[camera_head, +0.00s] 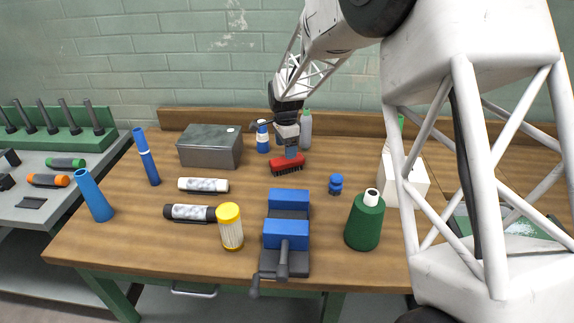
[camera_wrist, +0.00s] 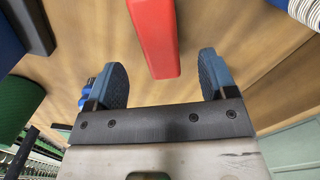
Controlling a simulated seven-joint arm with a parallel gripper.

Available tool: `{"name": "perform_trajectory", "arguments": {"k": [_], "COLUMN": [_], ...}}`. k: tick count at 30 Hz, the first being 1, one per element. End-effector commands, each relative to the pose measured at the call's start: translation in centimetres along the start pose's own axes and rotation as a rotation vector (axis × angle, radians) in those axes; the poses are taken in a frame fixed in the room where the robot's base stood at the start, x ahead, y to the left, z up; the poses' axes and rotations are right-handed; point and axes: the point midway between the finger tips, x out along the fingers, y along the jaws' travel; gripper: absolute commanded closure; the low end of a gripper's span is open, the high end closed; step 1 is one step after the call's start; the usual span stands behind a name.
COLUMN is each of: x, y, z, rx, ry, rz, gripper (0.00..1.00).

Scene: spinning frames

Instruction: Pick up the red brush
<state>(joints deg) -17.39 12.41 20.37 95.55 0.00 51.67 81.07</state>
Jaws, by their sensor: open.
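The red brush (camera_head: 287,165) lies on the wooden workbench, bristles showing dark along its near lower edge. In the wrist view the red brush (camera_wrist: 155,38) shows its red body between and ahead of my fingertips. My gripper (camera_head: 291,152) is right above and behind the brush in the head view. In the wrist view my gripper (camera_wrist: 164,80) is open, with its two blue pads wide apart on either side of the brush's line. I cannot tell whether the pads touch the brush.
A blue vise (camera_head: 287,234) stands in front of the brush, with a small blue part (camera_head: 336,184) to its right. A grey metal box (camera_head: 210,147) stands at left. Bottles (camera_head: 305,130) stand close behind my gripper. A green bottle (camera_head: 365,222) is at front right. Bare wood lies left of the brush.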

Motion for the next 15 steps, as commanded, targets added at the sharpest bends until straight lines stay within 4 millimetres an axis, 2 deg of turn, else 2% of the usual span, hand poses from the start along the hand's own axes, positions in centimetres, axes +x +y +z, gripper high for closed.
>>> {"name": "perform_trajectory", "arguments": {"k": [6, 15], "x": [0.3, 2.4], "y": [0.0, 0.1], "z": [0.0, 0.0], "rx": [-0.001, -0.001], "ry": [0.0, 0.0], "rz": [0.001, 0.001], "gripper": [0.22, 0.22]}}
